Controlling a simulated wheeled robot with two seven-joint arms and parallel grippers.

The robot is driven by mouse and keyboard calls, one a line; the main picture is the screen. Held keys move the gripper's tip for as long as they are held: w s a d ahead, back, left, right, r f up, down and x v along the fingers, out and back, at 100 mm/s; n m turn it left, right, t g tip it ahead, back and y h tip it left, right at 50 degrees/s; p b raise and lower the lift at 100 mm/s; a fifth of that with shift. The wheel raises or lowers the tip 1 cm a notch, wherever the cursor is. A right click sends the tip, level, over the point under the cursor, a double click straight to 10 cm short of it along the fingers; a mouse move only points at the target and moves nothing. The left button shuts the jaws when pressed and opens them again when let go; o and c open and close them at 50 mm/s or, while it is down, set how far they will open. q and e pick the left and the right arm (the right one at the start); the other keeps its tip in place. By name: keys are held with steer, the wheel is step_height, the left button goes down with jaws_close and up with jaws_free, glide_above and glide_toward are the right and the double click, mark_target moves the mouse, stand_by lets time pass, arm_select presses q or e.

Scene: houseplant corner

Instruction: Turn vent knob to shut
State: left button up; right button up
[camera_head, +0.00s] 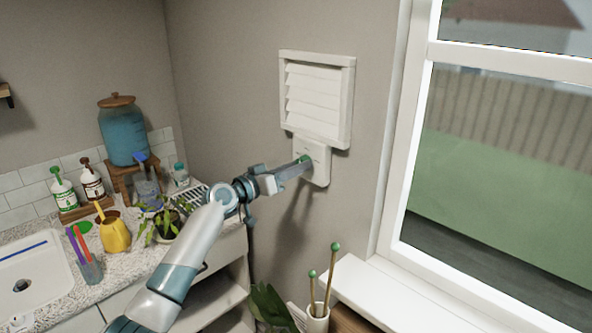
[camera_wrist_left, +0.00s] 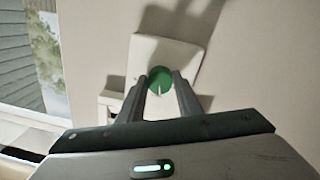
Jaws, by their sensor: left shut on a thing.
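The white wall vent (camera_head: 318,97) has slatted louvres and a white plate (camera_head: 322,166) below it. The green vent knob (camera_head: 304,159) sits on that plate, mostly covered by my gripper in the head view. My left gripper (camera_head: 300,164) reaches in from the left and is shut on the knob. In the left wrist view the round green knob (camera_wrist_left: 160,79) shows between the two fingertips (camera_wrist_left: 160,84), with a pale pointer line on its face. The white plate (camera_wrist_left: 165,56) is behind it. My right gripper is not in view.
A window (camera_head: 490,170) with a white frame and sill is at the right. A pot holding green-tipped stakes (camera_head: 317,320) stands below. A counter at the left holds a sink (camera_head: 32,275), a yellow watering can (camera_head: 115,233), bottles and a potted plant (camera_head: 163,225).

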arm_select(q)
steer(key=shift+s+n+t+p, duration=0.15)
steer(key=shift+n+p, duration=0.35)
steer(key=shift+n, duration=2.45)
steer(key=shift+w+n+t+p, duration=0.1)
steer(key=shift+n+t+p, duration=0.3)
steer(key=shift+n, duration=2.55)
steer(key=shift+g, duration=0.25)
steer(key=o, duration=1)
steer(key=shift+o, duration=0.2)
steer(key=shift+s, duration=0.1)
